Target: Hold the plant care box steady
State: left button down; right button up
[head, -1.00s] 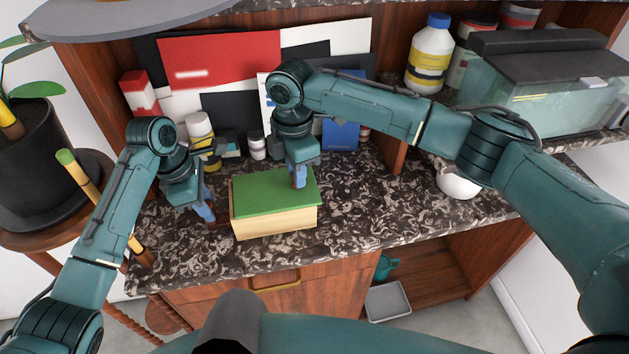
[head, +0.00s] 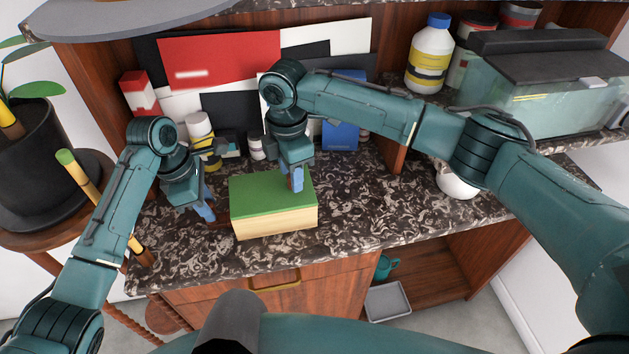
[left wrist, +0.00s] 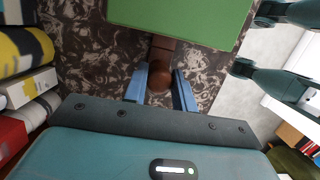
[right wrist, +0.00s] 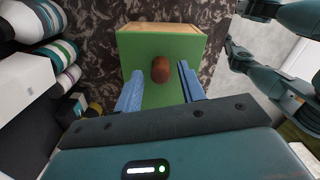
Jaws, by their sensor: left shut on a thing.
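The plant care box (head: 262,195) has a green lid and pale wooden sides and sits on the dark marbled counter. My left gripper (head: 208,211) is at the left side of the box, low over the counter. In the left wrist view its blue fingers are closed around a round brown side handle (left wrist: 160,78) joined to the box. My right gripper (head: 296,181) is above the lid, pointing down. In the right wrist view its fingers are apart, on either side of a brown lid knob (right wrist: 160,69), with gaps showing. The right gripper hides the knob in the head view.
Bottles and a small white jar (head: 256,147) stand behind the box, and a blue box (head: 341,134) is at the back. A glass tank (head: 560,100) is on the right. The counter (head: 350,215) is clear right of the box. A potted plant (head: 40,160) stands left.

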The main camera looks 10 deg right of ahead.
jog(key=shift+o, duration=0.5)
jog(key=shift+r, duration=0.15)
notch_tip(320, 180, up, 12)
dwell(0.4)
pick_arm(q)
jog(key=c, duration=1.1)
grip_release()
jog(key=shift+o, duration=0.2)
